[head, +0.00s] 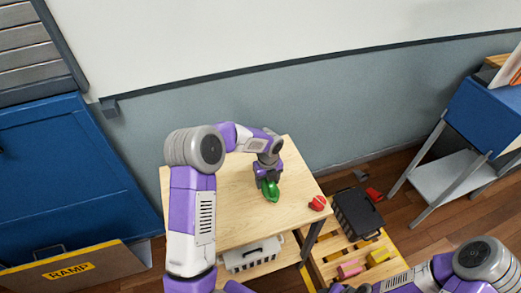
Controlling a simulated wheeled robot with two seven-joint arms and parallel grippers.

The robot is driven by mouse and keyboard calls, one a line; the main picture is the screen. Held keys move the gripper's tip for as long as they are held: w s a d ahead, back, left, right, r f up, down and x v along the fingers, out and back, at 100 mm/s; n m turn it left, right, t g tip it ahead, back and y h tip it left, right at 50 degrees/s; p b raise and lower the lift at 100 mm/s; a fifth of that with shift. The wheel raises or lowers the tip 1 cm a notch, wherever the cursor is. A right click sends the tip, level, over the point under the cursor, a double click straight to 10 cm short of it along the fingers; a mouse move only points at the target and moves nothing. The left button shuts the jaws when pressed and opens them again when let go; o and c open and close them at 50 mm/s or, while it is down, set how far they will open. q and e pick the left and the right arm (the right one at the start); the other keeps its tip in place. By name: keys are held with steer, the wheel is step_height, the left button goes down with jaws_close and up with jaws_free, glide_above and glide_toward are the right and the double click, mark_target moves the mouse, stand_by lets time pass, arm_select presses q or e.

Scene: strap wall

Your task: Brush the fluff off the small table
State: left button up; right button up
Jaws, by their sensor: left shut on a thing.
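The small table (215,198) has a pale wooden top and stands against the grey-blue wall. My left gripper (268,181) reaches over the table from the left and points down. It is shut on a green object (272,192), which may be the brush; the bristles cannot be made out. The green object is at or just above the right half of the tabletop. I cannot make out any fluff on the table, and my left arm hides part of the top. My right arm comes in at the bottom right, and its gripper does not show.
A small red object (317,203) lies near the table's right corner. A white basket (252,254) is on the shelf below. To the right, a black crate (358,212) stands on a low slatted wooden platform (330,260) with pink and yellow blocks.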

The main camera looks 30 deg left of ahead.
arm_select(q)
steer(key=shift+s+r+p, duration=0.2)
steer(key=shift+r+p, duration=0.1)
steer(key=shift+r, duration=0.3)
step_height(320, 180, up, 2)
steer(key=shift+w+r+p, duration=0.1)
steer(key=shift+p, duration=0.85)
steer(key=shift+r+p, duration=0.85)
steer(key=shift+r, duration=0.25)
